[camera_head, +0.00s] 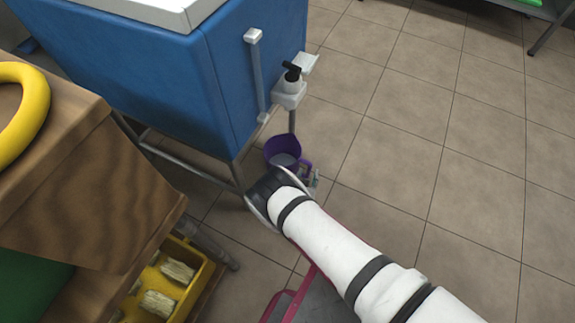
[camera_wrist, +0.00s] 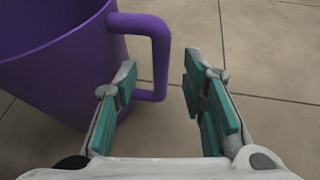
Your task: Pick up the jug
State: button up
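The jug is purple with a side handle. In the head view the jug (camera_head: 283,148) is low beside the blue tank, below its spout, partly hidden by my arm. In the wrist view the jug (camera_wrist: 62,62) fills the upper left, with its handle (camera_wrist: 162,52) pointing right. My gripper (camera_wrist: 158,82) is open, its teal-padded fingers apart. The handle's lower end is near the left finger; I cannot tell whether they touch. In the head view my gripper (camera_head: 312,180) is mostly hidden behind my wrist, just right of the jug.
The blue tank (camera_head: 165,75) stands on metal legs, with a tap (camera_head: 291,80) on its side above the jug. A wooden table (camera_head: 95,175) is at the left, with a yellow crate (camera_head: 175,275) of cane pieces below. Tiled floor (camera_head: 430,130) at the right is clear.

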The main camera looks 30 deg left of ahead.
aim_at(308, 172)
jog(key=b+x, duration=0.2)
jog(key=x, duration=0.2)
jog(key=shift+f, duration=0.2)
grip_shut()
jog(key=shift+w+r, duration=0.1)
